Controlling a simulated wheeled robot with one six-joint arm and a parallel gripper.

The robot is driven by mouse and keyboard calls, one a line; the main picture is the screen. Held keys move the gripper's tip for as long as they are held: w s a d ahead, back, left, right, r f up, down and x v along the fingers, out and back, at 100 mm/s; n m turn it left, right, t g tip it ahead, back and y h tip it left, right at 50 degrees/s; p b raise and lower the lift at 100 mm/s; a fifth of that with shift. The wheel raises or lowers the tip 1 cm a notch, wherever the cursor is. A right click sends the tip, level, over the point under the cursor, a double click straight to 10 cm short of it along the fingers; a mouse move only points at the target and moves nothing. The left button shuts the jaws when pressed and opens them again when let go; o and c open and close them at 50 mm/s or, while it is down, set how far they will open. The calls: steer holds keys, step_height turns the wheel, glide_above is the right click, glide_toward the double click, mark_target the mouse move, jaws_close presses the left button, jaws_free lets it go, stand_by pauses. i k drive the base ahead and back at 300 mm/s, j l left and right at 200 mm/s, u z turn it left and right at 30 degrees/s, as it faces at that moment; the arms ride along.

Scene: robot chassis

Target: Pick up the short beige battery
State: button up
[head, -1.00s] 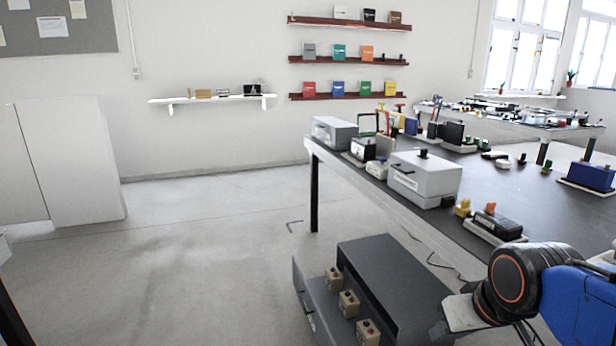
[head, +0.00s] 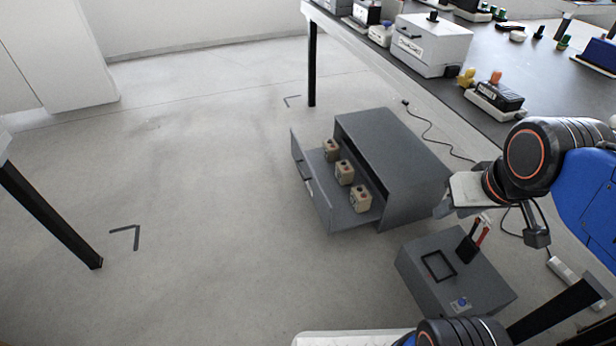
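Three beige batteries stand in the pulled-out drawer (head: 318,203) of a dark grey cabinet on the floor. The far one (head: 330,150), the middle one (head: 344,173) and the near one (head: 361,200) form a slanting row. They look alike in height at this size, so I cannot tell which is the short one. My gripper (head: 449,205) shows as a pale end piece on my arm, right of the cabinet in the picture and apart from the batteries. Its fingers are not clear and nothing is seen in it.
The grey cabinet body (head: 395,150) stands right behind the drawer. A grey box (head: 440,280) with a black frame and a red-handled tool on top stands nearer. A dark worktable (head: 540,75) with devices is at upper right. The floor (head: 200,190) left of the drawer is clear.

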mark_target(344, 172)
steer(key=z, duration=0.2)
steer(key=i+j+z, duration=0.1)
steer(key=j+z, duration=0.8)
steer(key=j, duration=0.95)
steer(key=j+z, duration=0.15)
steer(key=j, duration=0.65)
steer(key=k+j, duration=0.1)
steer(key=j, duration=0.7)
steer(key=j+z, duration=0.15)
steer(key=j, duration=0.65)
